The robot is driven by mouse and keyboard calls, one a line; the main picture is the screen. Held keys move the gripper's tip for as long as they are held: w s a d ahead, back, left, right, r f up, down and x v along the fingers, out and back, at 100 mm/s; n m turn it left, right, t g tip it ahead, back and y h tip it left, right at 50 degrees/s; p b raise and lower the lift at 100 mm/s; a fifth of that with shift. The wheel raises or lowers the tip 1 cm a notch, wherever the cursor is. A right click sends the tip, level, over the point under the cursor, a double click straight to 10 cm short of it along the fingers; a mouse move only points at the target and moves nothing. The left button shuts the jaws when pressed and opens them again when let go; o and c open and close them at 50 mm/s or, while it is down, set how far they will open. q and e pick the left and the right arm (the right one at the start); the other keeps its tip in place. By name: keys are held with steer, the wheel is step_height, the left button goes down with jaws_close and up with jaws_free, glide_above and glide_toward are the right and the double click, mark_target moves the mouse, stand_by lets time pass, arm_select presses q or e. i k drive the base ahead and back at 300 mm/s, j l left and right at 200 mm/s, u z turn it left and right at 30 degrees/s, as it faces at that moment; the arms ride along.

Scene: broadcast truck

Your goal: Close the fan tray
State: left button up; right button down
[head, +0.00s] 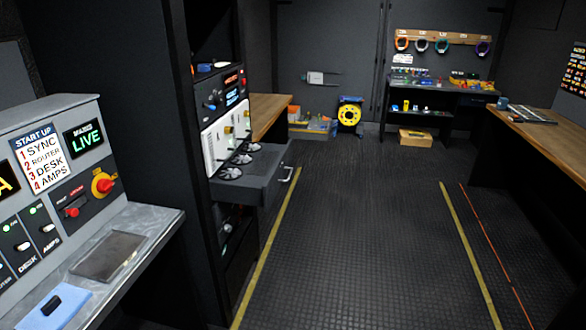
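The fan tray (268,186) is a dark drawer pulled out to the right from the tall black rack (178,120) left of centre. Several round fans (243,159) sit in a row inside it, near the rack. A pale bar handle (291,175) is on its front, which faces right. The tray stands well out over the floor. Neither of my grippers shows in the head view.
A grey control console (60,180) with a metal ledge (150,225) stands at the near left. Wooden counters stand behind the rack (268,112) and at the right (535,128). The dark floor (360,240) between yellow lines is clear.

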mark_target(255, 174)
steer(key=i+l+u, duration=0.1)
steer(key=i, duration=0.35)
steer(key=i+l+u, duration=0.1)
steer(key=i, duration=0.3)
steer(key=i+l+u, duration=0.1)
steer(key=i+l, duration=0.15)
steer(key=i, duration=0.2)
